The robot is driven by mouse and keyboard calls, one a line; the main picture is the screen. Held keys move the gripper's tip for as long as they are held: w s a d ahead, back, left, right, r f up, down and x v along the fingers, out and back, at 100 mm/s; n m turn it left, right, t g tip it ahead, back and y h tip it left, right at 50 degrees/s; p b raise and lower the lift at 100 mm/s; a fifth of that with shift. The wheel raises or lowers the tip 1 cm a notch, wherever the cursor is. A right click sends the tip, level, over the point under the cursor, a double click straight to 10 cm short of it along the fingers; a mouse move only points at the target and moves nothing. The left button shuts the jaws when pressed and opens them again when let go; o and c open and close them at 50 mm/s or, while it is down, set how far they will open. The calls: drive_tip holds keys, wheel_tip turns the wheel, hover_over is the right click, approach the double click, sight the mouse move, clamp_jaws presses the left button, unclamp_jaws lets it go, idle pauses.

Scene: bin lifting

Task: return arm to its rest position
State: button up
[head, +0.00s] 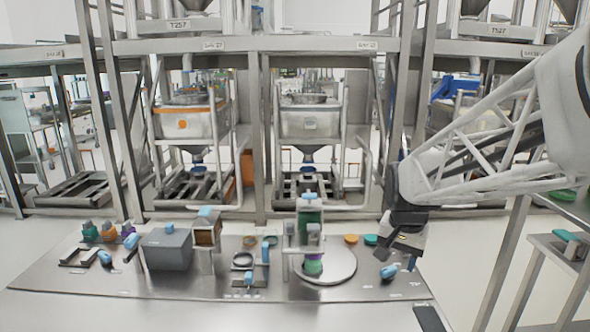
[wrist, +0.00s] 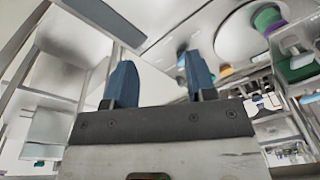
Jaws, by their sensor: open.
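My gripper (head: 393,262) hangs above the right end of the metal bench in the head view, at the end of my raised arm. In the wrist view, its two blue fingertips (wrist: 155,82) stand apart with nothing between them. In the head view, a small blue-topped piece (head: 389,271) is close to the gripper at the bench's right end. I cannot tell whether the two touch.
The metal bench (head: 200,305) carries a grey box (head: 168,250), a round plate (head: 340,268), a green stand piece (head: 310,218) and several small coloured parts at the left. A side table (head: 552,245) stands at the right. The bench's front strip is clear.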

drive_tip(key=s+a+n, duration=0.2)
drive_tip(key=s+n, duration=0.1)
drive_tip(key=s, duration=0.8)
drive_tip(key=s+a+n+t, duration=0.1)
drive_tip(key=s+a+n, duration=0.1)
drive_tip(key=s, duration=0.9)
drive_tip(key=shift+s+r+n, duration=0.2)
drive_tip(key=shift+s+n, duration=0.15)
drive_tip(key=shift+n, duration=0.25)
